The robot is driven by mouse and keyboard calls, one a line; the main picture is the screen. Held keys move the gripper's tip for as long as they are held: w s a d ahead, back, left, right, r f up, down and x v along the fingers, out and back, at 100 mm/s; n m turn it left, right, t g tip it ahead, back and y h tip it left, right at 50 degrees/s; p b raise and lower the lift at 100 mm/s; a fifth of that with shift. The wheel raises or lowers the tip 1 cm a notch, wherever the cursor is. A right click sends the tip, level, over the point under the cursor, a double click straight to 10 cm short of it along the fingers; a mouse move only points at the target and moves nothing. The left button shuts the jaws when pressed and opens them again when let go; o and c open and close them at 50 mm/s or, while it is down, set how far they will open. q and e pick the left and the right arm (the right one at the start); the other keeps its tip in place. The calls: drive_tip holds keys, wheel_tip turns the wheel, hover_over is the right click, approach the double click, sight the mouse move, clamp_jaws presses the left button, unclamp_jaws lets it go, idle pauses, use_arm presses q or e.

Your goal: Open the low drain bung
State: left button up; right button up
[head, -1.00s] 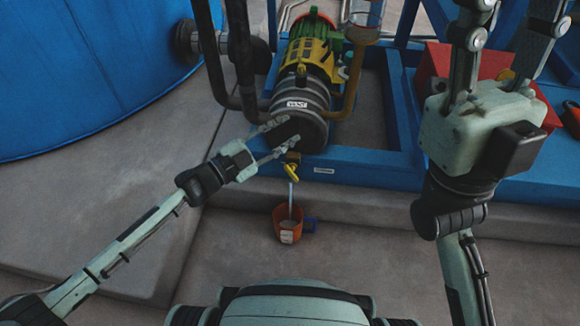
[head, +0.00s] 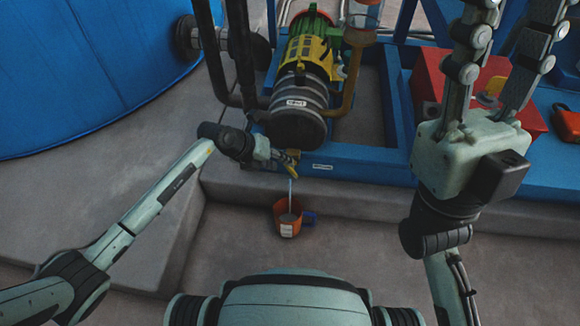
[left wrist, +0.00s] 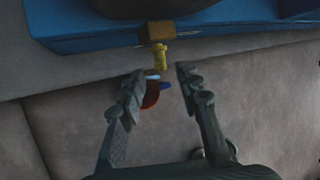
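The low drain bung, a small yellow fitting (head: 292,170), sits under the front edge of the blue frame. In the left wrist view the yellow fitting (left wrist: 159,56) hangs from a brass-brown block (left wrist: 157,33). My left gripper (head: 279,161) is beside it in the head view. In the left wrist view its fingers (left wrist: 160,80) are apart, with the fitting just beyond the gap between the tips; I see no contact. My right gripper (head: 508,45) is raised at the right, fingers spread and empty, tips near or past the top edge.
A yellow-green pump (head: 305,55) stands above on the blue frame (head: 350,158). A blue tank (head: 85,75) is left.

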sight(290, 170)
use_arm(q)
drive_tip(key=b+x, duration=0.2)
drive_tip(key=x, duration=0.4)
drive_tip(key=shift+f, duration=0.1)
drive_tip(key=shift+c, duration=0.3)
clamp_jaws()
